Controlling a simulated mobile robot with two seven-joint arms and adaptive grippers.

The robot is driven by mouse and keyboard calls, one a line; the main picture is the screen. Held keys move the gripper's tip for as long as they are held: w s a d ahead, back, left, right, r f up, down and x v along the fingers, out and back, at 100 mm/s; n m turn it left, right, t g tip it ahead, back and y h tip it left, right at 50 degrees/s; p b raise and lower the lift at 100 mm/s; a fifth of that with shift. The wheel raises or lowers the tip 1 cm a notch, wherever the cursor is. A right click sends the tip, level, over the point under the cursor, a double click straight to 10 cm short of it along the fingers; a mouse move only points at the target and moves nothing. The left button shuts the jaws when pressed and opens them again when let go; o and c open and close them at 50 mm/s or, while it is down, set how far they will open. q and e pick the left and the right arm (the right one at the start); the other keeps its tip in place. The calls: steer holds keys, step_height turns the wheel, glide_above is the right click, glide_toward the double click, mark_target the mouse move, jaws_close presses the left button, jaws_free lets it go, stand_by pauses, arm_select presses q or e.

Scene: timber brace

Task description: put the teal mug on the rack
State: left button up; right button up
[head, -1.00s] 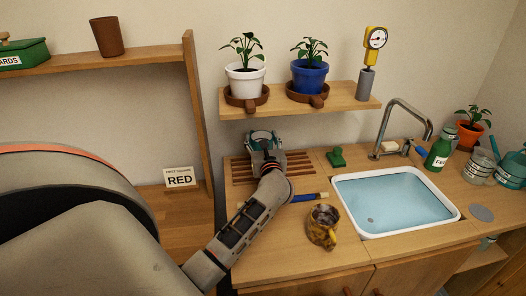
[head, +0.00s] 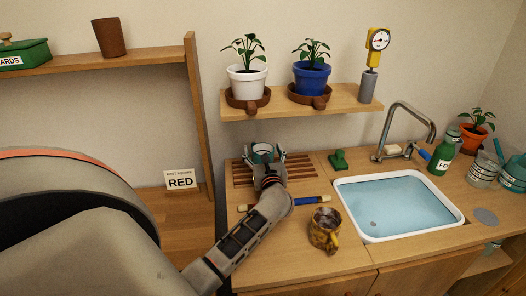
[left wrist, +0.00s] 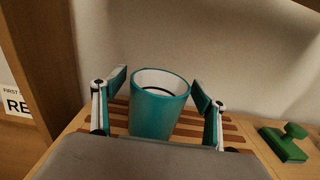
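The teal mug (left wrist: 158,108) stands upright on the slatted wooden rack (left wrist: 228,132) in the left wrist view, its open mouth and pale inside showing. In the head view the mug (head: 262,149) is small and partly hidden by my gripper, at the back of the rack (head: 299,171). My left gripper (left wrist: 160,86) is open, with one finger on each side of the mug and a gap showing at the left finger. In the head view the left gripper (head: 264,157) is over the rack, reaching from the front. My right gripper is not in view.
A stained mug (head: 322,231) and a blue-handled brush (head: 308,201) are on the counter in front of the rack. A green stamp-like block (head: 338,160) and the sink (head: 395,203) are to the right. A shelf (head: 340,101) with potted plants hangs above.

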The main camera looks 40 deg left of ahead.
arm_select(q)
steer(key=shift+r, duration=0.2)
steer(key=v, duration=1.2)
stand_by(0.4)
